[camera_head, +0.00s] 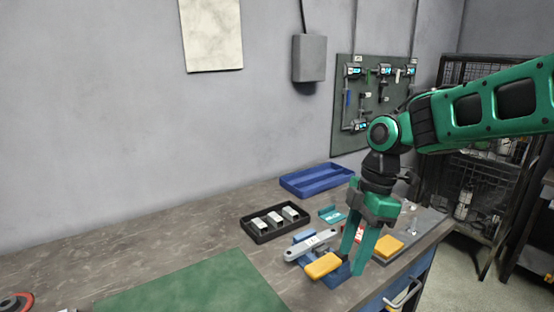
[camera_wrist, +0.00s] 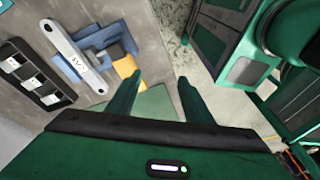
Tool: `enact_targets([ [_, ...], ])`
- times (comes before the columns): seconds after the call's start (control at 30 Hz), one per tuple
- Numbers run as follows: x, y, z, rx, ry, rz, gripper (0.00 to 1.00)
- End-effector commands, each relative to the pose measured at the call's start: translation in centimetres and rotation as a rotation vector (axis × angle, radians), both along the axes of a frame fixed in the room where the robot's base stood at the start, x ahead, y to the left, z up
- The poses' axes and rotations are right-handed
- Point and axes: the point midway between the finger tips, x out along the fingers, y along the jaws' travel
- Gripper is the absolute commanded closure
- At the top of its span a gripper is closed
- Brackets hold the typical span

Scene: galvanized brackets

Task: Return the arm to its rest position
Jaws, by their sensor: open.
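My green arm reaches in from the right in the head view. My gripper (camera_head: 358,250) points down over the right part of the workbench (camera_head: 190,232), its two teal fingers apart. Nothing shows between the fingers. In the wrist view my gripper (camera_wrist: 160,82) also shows open and empty. Close to the fingertips are a yellow block (camera_head: 322,266) and a grey bar (camera_head: 311,244) with a label, on a blue fixture (camera_head: 340,273). In the wrist view the yellow block (camera_wrist: 126,66) lies just left of the left finger. I cannot tell whether a finger touches it.
A black tray (camera_head: 258,238) with several metal brackets and a blue tray (camera_head: 300,192) stand behind. A second yellow block (camera_head: 388,246) lies at the right. A green mat (camera_head: 200,288) covers the front. A tool board (camera_head: 372,100) and a wire cage (camera_head: 478,180) stand beyond.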

Motion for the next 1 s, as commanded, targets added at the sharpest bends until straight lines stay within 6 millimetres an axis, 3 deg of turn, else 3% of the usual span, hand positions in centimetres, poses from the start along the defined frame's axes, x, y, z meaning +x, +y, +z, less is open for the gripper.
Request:
enact_targets([
  [0.27, -3.3, -9.0, -0.4, -0.099, 0.041, -0.620, 0.53],
  [0.43, -9.0, -16.8, -1.4, -0.162, 0.087, -1.255, 0.53],
  [0.6, -15.4, -22.1, -3.0, -0.195, 0.139, -1.819, 0.53],
  [0.8, -19.7, -24.4, -4.2, -0.209, 0.178, -2.163, 0.53],
  [1.0, -20.4, -24.7, -4.4, -0.212, 0.184, -2.215, 0.53],
])
